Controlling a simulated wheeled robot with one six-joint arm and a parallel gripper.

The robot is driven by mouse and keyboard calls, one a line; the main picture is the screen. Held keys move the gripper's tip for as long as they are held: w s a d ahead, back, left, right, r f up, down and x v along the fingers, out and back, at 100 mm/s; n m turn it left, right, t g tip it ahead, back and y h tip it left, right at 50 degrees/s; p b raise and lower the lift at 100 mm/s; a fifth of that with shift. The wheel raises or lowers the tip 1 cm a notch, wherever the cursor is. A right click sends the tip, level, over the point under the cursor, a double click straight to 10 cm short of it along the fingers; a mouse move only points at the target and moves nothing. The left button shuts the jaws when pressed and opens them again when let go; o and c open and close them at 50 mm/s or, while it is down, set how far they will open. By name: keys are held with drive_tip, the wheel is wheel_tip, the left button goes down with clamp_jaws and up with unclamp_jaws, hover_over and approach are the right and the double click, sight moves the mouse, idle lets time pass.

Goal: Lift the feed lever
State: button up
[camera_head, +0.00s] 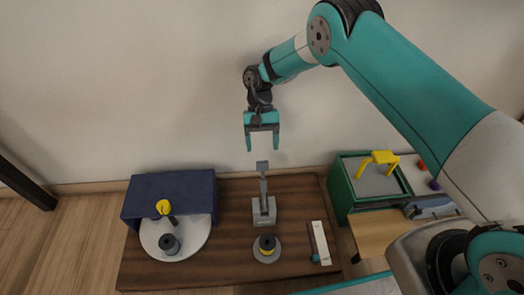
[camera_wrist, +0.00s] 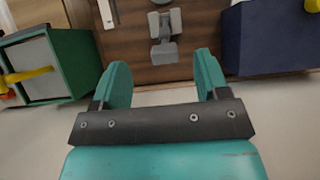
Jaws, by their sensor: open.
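The grey feed lever (camera_head: 263,186) stands on a small grey base (camera_head: 264,214) at the middle of the brown table. My gripper (camera_head: 262,146) points down above the lever's top, open and empty, apart from the lever. Its two teal fingers also show in the wrist view (camera_wrist: 162,68).
A spool (camera_head: 267,245) stands in front. A white strip (camera_head: 320,243) and a green bin (camera_head: 341,192) with a yellow handle (camera_head: 380,158) are right.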

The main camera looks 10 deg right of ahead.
wheel_tip(320, 180, up, 10)
drive_tip(key=p, duration=0.3)
idle(0.3)
drive_tip(key=s+d+r+n+t+y, duration=0.1)
drive_tip(key=s+r+n+t, duration=0.15)
drive_tip(key=s+r, duration=0.7)
drive_tip(key=s+d+r+n+t+y, duration=0.25)
drive_tip(key=s+r, duration=0.35)
drive_tip(key=r, duration=0.7)
drive_tip(key=s+d+r+n+t, duration=0.1)
drive_tip(key=s+d+r+n, duration=0.15)
drive_tip(key=s, duration=0.85)
wheel_tip(320, 180, up, 34)
drive_tip(key=s+p, duration=0.1)
drive_tip(key=p, duration=3.3)
drive_tip(key=shift+a+p, duration=0.3)
drive_tip(key=shift+n, duration=0.25)
drive_tip(key=shift+c, duration=0.2)
